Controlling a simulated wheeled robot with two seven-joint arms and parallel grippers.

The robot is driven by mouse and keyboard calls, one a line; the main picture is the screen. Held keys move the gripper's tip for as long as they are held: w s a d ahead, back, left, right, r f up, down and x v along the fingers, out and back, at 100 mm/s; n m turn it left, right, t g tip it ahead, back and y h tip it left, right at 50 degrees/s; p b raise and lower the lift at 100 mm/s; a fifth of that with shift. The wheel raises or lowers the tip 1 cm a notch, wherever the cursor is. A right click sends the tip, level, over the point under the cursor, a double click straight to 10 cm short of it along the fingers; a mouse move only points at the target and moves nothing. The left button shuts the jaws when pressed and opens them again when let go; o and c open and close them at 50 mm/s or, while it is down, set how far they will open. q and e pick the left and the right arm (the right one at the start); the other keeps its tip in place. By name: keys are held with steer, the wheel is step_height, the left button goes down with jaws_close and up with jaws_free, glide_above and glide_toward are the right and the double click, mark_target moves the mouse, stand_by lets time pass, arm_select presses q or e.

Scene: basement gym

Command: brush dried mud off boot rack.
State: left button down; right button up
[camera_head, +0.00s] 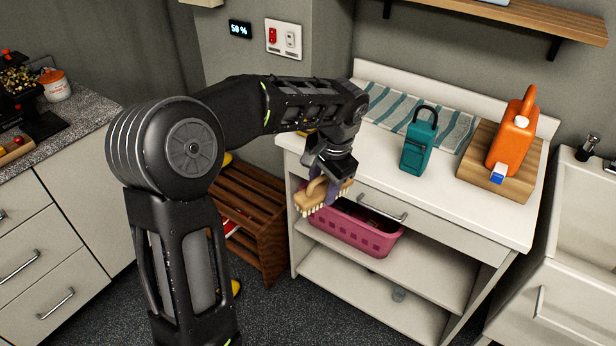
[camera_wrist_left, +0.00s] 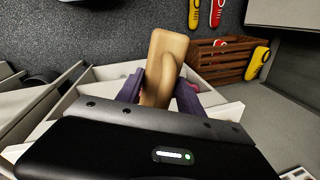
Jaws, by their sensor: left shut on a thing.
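My left gripper (camera_head: 330,186) is shut on a wooden brush (camera_head: 318,197) with pale bristles, in front of the white cabinet's left part. In the left wrist view the brush (camera_wrist_left: 165,65) sits between the purple fingers of the gripper (camera_wrist_left: 158,88). The brown slatted boot rack (camera_head: 262,205) stands on the floor left of the cabinet, partly hidden behind my left arm. It also shows in the left wrist view (camera_wrist_left: 215,61), with a yellow boot (camera_wrist_left: 257,62) at its right end. The brush is apart from the rack. My right gripper is not in view.
The white cabinet (camera_head: 464,212) has a pink basket (camera_head: 352,233) on its shelf. On its top are a striped towel (camera_head: 385,97), a teal lantern-like item (camera_head: 417,147) and an orange jug (camera_head: 511,140) on a wooden board (camera_head: 470,167). A sink (camera_head: 590,225) stands right.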

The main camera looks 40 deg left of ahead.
arm_select(q)
steer(key=w+d+f+n, duration=0.1)
steer(key=d+f, duration=0.1)
steer(key=d, duration=0.5)
steer(key=w+d+f+n, duration=0.1)
steer(key=d+f+n, duration=0.1)
steer(key=d, duration=0.5)
steer(key=shift+w+f+g, duration=0.3)
steer(key=shift+w+f, duration=0.05)
steer(key=shift+f, duration=0.4)
